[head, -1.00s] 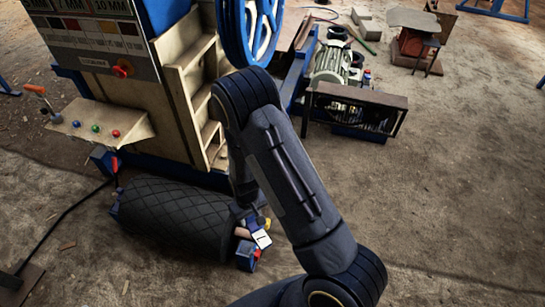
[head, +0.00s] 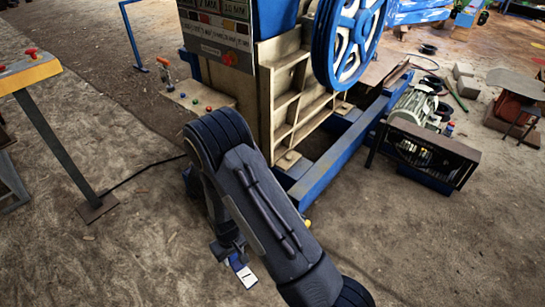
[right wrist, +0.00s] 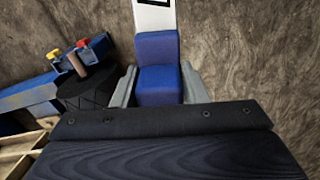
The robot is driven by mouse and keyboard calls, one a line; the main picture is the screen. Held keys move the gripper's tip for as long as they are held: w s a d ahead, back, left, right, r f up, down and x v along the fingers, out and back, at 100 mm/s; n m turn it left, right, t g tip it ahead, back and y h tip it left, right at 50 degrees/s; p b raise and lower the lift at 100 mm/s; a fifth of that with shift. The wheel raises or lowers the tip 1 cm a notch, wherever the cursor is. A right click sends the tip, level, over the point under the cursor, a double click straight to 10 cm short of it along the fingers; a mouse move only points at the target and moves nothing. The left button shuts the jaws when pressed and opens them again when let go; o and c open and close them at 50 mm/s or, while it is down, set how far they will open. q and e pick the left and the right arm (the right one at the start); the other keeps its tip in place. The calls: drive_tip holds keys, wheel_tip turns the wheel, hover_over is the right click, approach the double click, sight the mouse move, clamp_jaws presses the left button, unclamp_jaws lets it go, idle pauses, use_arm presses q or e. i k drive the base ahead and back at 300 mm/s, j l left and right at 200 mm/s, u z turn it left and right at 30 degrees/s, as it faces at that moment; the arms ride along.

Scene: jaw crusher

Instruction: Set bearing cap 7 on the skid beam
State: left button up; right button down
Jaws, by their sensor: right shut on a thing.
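My right gripper (right wrist: 158,88) is shut on a blue block, bearing cap 7 (right wrist: 158,50), with a white label (right wrist: 155,15) on it. In the head view the label (head: 245,275) bears a dark mark that I cannot read surely. The cap hangs low, just beyond my right wrist, apart from the beam. The blue skid beam (head: 345,152) runs along the crusher's base in the head view. In the right wrist view a blue beam (right wrist: 28,95) shows at the left. My right arm hides part of the beam. My left gripper is not in view.
The crusher with its blue flywheel (head: 350,38) stands behind the beam. A motor (head: 412,108) and belt guard (head: 430,155) sit right. A yellow control stand (head: 28,75) is left. Bare floor is front left.

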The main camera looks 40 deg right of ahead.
sight(311, 178)
drive_tip(key=l+u, duration=0.5)
drive_tip(key=l, duration=0.35)
drive_tip(key=l+u, duration=0.45)
drive_tip(key=l, duration=0.4)
drive_tip(key=k+l, duration=0.1)
drive_tip(key=l, duration=0.95)
drive_tip(key=k+l, duration=0.15)
drive_tip(key=l, duration=0.35)
drive_tip(key=k+l, duration=0.1)
drive_tip(key=l, duration=0.45)
drive_tip(key=k+l, duration=0.1)
drive_tip(key=l, duration=0.4)
